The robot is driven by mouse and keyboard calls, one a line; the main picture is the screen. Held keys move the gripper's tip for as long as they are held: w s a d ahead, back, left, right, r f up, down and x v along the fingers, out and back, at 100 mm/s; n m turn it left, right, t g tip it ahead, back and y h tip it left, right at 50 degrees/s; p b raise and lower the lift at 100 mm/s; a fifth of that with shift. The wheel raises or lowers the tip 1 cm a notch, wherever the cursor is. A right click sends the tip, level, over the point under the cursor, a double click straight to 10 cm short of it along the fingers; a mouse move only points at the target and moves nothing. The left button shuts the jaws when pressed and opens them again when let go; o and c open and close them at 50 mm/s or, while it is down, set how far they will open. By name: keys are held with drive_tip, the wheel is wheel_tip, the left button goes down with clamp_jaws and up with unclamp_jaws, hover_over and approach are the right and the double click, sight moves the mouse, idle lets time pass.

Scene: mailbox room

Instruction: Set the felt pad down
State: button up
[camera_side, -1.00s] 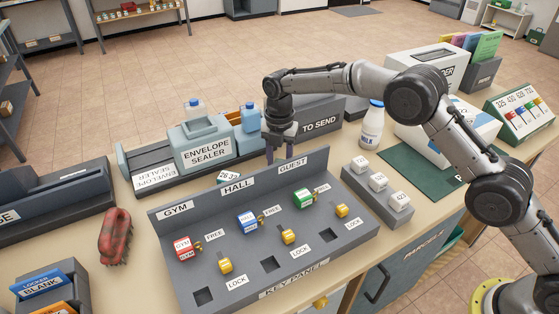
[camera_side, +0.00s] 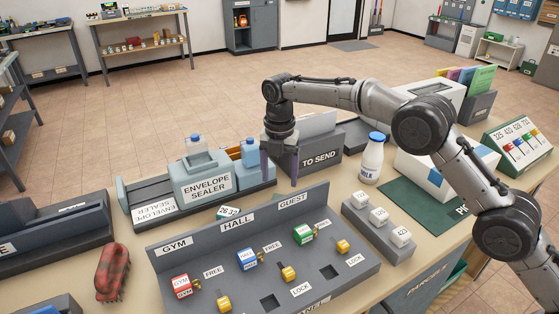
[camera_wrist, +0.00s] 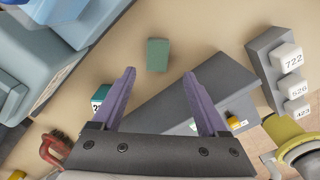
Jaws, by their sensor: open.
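A small green block-like pad (camera_wrist: 157,55), which looks like the felt pad, lies on the tan table in the wrist view. It lies just beyond my fingertips, centred between them in that picture, with nothing gripping it. My gripper (camera_side: 280,182) is open and empty above the table, behind the key panel. In the wrist view its two purple fingers (camera_wrist: 158,74) are spread wide.
The key panel (camera_side: 330,262) stands in front of my gripper. The envelope sealer (camera_side: 206,184) is left, the TO SEND box (camera_side: 320,160) behind. Numbered blocks (camera_side: 380,215) and a milk bottle (camera_side: 373,160) stand right. A 26-33 tag (camera_side: 229,212) lies behind the panel.

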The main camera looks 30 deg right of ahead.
drive_tip(key=shift+r, duration=2.4)
drive_tip(key=shift+r, duration=0.1)
drive_tip(key=s+d+r+m+t, duration=0.2)
drive_tip(key=s+d+r+m, duration=0.45)
drive_tip(key=s+r, duration=0.2)
drive_tip(key=s+d+r+m+t, duration=0.1)
drive_tip(key=s+d+r+m, duration=0.55)
drive_tip(key=s, duration=0.35)
drive_tip(key=s+d+f+m+t, duration=0.1)
drive_tip(key=s+f+m, duration=0.1)
drive_tip(key=s+m, duration=0.2)
drive_tip(key=s+d+f+m, duration=0.2)
drive_tip(key=s+m, duration=0.3)
drive_tip(key=s, duration=0.6)
drive_tip(key=s+d+f+m+t, duration=0.1)
drive_tip(key=s+d+f+m, duration=0.1)
drive_tip(key=s+f+m, duration=0.2)
drive_tip(key=s+m, duration=0.1)
drive_tip(key=s, duration=0.2)
drive_tip(key=shift+s+t, duration=0.3)
